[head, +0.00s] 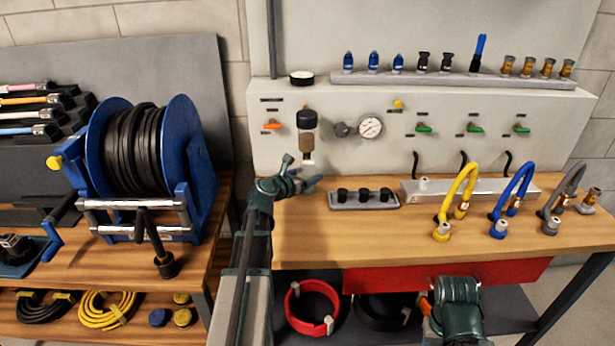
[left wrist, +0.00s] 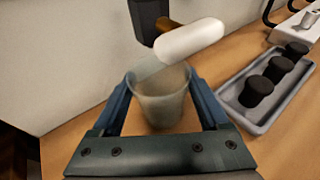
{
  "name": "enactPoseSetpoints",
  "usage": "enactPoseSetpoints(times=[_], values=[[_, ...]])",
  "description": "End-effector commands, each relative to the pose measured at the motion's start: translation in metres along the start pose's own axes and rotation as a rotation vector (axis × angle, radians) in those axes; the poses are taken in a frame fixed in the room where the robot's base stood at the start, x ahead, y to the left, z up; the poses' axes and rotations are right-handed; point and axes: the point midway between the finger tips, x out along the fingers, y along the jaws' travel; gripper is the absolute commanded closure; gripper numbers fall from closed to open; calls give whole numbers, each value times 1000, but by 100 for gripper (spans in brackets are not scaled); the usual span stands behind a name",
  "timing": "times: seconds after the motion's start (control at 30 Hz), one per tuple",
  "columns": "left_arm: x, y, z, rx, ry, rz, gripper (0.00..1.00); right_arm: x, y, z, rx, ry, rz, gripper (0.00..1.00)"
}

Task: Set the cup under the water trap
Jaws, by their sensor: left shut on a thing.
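The water trap (head: 306,132) hangs on the grey panel, with a black top, a brownish bowl and a pale lower end. Part of its dark body (left wrist: 152,18) shows at the top of the left wrist view. My left gripper (head: 306,181) is just below the trap, close above the bench. It is shut on a translucent cup (left wrist: 160,103), which stands upright between the fingers. A white rounded piece (left wrist: 190,40) overlaps the cup's rim in the left wrist view; I cannot tell the gap between them. In the head view the cup is mostly hidden.
A grey tray (head: 362,204) with three black caps lies right of my left gripper. A gauge (head: 370,126) is on the panel. Coloured hoses (head: 455,195) stand further right, and a blue hose reel (head: 150,150) stands left. My right arm shows at the bottom right.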

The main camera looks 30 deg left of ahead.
Motion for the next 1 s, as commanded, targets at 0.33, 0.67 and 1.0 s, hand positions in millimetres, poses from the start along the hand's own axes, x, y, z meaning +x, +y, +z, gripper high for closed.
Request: enactPoseSetpoints(times=[0.33, 0.67, 1.0], values=[[1, 0, -3, 0, 0, 0, 0, 3, 0, 0, 0, 0, 0, 50], [-19, -1, 2, 0, 1, 1, 0, -7, 1, 0, 0, 0, 0, 50], [-89, -1, 2, -1, 1, 2, 0, -28, 3, 2, 0, 0, 0, 50]])
